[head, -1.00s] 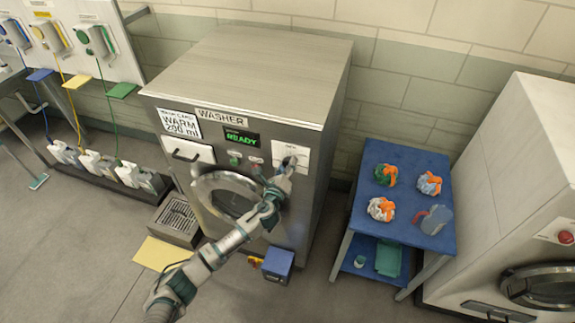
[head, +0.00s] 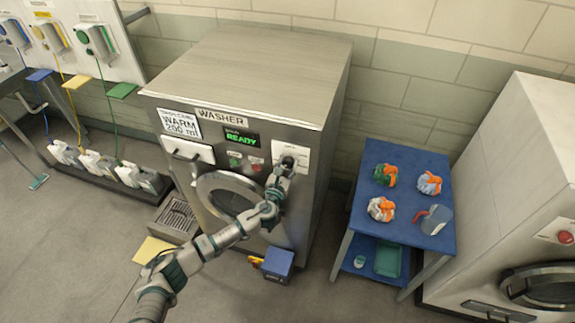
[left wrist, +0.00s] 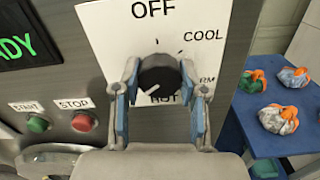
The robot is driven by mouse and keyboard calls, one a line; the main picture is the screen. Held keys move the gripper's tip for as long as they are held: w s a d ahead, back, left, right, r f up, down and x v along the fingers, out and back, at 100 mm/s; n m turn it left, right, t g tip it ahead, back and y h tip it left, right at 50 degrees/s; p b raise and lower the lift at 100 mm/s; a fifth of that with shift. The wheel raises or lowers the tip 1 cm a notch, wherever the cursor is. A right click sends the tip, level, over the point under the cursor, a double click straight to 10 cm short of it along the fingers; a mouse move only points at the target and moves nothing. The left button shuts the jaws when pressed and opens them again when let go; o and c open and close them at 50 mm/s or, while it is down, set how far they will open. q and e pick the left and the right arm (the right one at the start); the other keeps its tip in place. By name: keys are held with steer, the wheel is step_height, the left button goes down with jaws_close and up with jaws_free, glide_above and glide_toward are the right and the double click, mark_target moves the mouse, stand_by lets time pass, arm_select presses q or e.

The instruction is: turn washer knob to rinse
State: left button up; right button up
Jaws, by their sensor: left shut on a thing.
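The washer (head: 245,75) stands in the middle of the head view, its display (head: 240,138) reading READY. Its dark round knob (left wrist: 160,72) sits on a white dial plate (left wrist: 160,30). OFF is at the top, COOL at upper right, a partly covered label ending in RM at right, and HOT below, partly covered. A white pointer mark on the knob points to lower left; no label reads there. My left gripper (head: 287,163) is shut on the knob, one finger on either side in the left wrist view (left wrist: 160,85). My right gripper is not in view.
START (left wrist: 37,123) and STOP (left wrist: 82,122) buttons sit left of the dial. A blue table (head: 405,160) with several cloth bundles and a jug stands to the right. A blue box (head: 278,263) is on the floor before the washer. Floor around it is mostly clear.

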arm_select(q)
steer(key=shift+s+f+m, duration=0.1)
steer(key=shift+f+m, duration=0.4)
steer(key=shift+m, duration=0.1)
steer(key=o, duration=1.1)
steer(key=shift+c, duration=0.2)
steer(key=shift+o, duration=0.4)
steer(key=shift+w+r, duration=0.2)
steer(key=shift+s, duration=0.1)
steer(key=shift+s, duration=0.25)
steer(key=v, duration=1.1)
steer(key=shift+a, duration=0.2)
